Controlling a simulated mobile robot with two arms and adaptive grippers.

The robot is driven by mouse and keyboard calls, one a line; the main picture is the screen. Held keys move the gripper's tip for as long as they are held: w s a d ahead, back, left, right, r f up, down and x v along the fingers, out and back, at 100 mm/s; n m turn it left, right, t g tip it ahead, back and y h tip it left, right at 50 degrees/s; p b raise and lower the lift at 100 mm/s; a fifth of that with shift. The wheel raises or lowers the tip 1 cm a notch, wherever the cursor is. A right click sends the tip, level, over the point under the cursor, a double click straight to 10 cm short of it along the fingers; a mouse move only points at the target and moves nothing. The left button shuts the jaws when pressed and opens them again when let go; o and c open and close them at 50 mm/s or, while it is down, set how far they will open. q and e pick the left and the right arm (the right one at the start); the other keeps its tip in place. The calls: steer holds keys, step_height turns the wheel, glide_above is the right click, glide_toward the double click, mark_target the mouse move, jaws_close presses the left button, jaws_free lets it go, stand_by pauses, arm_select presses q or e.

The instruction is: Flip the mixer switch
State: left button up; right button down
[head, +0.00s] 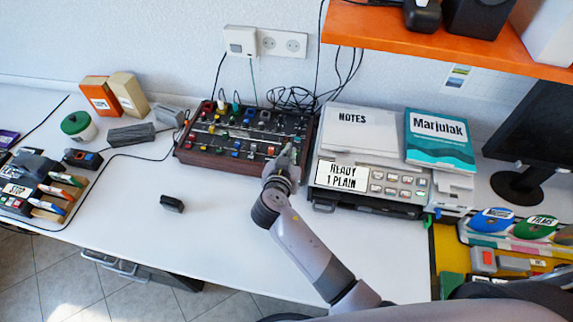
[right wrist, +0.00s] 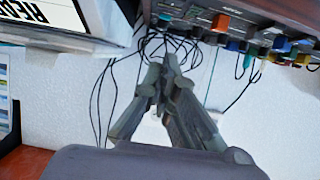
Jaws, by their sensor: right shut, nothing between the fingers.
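The mixer (head: 190,153) is a dark panel with a reddish-brown front, covered in small coloured knobs and levers, at the back middle of the table. I cannot tell which control is the switch. My right gripper (head: 287,158) is over the mixer's right end, its fingers together and empty. In the right wrist view, the fingertips (right wrist: 169,66) meet below the mixer's edge (right wrist: 280,12), which shows at the top right with its coloured knobs. I cannot tell whether the fingers touch the mixer. My left gripper is not in view.
Right of the mixer stands a device with a "READY 1 PLAIN" display (head: 343,173), with papers marked "NOTES" (head: 360,130) and a teal book (head: 438,140) on top. Cables (head: 290,97) lie behind the mixer. A small black object (head: 172,203) lies in front, on mostly clear table.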

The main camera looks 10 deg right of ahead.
steer(key=x, duration=0.2)
steer(key=shift+w+d+f, duration=0.1)
steer(key=shift+w+f, duration=0.1)
step_height(320, 180, down, 3)
steer(key=shift+r+b, duration=0.15)
steer(key=shift+b, duration=0.8)
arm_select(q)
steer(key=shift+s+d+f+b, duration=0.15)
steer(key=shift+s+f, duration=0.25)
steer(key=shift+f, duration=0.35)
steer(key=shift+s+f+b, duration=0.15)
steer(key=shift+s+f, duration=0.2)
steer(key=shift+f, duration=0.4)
arm_select(e)
steer(key=shift+s+f, duration=0.15)
steer(key=shift+f, duration=0.45)
